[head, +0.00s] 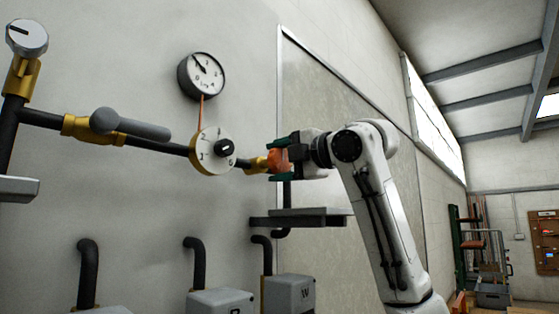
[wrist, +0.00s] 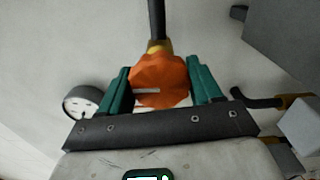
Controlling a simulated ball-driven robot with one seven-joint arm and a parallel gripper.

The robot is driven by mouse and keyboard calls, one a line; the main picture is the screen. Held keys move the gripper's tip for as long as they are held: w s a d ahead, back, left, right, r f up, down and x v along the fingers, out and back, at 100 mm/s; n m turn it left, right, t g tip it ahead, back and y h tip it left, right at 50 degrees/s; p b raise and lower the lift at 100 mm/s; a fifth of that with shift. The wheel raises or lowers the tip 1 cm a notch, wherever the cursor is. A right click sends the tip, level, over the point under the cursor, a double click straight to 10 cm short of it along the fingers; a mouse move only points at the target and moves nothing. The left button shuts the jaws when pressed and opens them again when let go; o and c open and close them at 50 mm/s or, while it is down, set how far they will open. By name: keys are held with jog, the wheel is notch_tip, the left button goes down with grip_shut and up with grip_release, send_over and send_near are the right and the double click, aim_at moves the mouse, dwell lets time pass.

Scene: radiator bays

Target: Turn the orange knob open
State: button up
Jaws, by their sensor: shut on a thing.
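The orange knob (head: 278,161) sits at the right end of a dark pipe, beside a brass fitting (head: 257,164). In the wrist view the orange knob (wrist: 157,82) has a scalloped rim and a pale line on its face, lying nearly level in the picture. My gripper (head: 281,160) reaches it from the right. In the wrist view the green fingers of my gripper (wrist: 157,88) stand on both sides of the knob and are shut on it. Part of the knob is hidden behind the fingers in the head view.
A grey lever (head: 130,124) is farther left. A grey shelf (head: 300,217) juts out below my gripper. Grey boxes (head: 289,294) stand lower down.

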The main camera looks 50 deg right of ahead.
jog(key=shift+a+f+n, duration=0.1)
jog(key=shift+f+n, duration=0.05)
jog(key=shift+n, duration=0.25)
jog(key=o, duration=1)
jog(key=shift+o, duration=0.2)
jog(key=s+b, duration=0.3)
jog(key=s, duration=0.7)
jog(key=shift+s+d+b, duration=0.2)
jog(key=shift+s+b, duration=0.2)
